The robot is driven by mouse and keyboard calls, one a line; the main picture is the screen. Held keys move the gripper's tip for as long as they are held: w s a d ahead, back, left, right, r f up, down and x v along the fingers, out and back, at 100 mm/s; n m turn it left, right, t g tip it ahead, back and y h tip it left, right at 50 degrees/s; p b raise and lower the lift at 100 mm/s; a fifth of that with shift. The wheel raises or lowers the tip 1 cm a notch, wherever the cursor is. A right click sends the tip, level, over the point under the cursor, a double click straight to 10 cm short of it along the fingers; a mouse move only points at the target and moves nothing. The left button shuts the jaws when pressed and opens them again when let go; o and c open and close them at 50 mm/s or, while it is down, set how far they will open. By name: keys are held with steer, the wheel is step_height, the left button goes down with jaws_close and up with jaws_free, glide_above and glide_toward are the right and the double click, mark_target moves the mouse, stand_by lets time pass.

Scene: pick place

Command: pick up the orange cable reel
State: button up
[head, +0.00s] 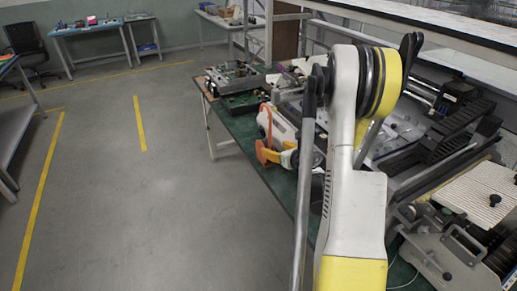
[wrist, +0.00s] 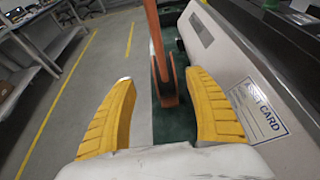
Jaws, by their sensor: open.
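The orange cable reel (head: 266,152) is at the left edge of the green-topped table in the head view, partly hidden by my arm and gripper. In the wrist view, its orange upright part (wrist: 158,45) stands in line with the gap between my fingers, with its forked lower end near the green surface. My gripper (wrist: 158,77) is open, with one yellow finger on each side of the orange part and visible gaps on both sides. In the head view, my gripper (head: 290,158) shows small and yellow just right of the reel.
A pale casing with a card label (wrist: 257,107) lies close to my right finger in the wrist view. The green table (head: 237,128) is crowded with equipment, including black machine parts (head: 440,125) at right. The floor (head: 110,200) left of the table is open.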

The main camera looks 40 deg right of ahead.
mark_target(266, 143)
steer(key=b+x, duration=0.1)
steer(key=x, duration=0.4)
steer(key=b+x, duration=0.1)
steer(key=x, duration=0.4)
steer(key=shift+d+f+b, duration=0.1)
steer(key=shift+d+b, duration=0.15)
steer(key=shift+b, duration=0.15)
jaws_close()
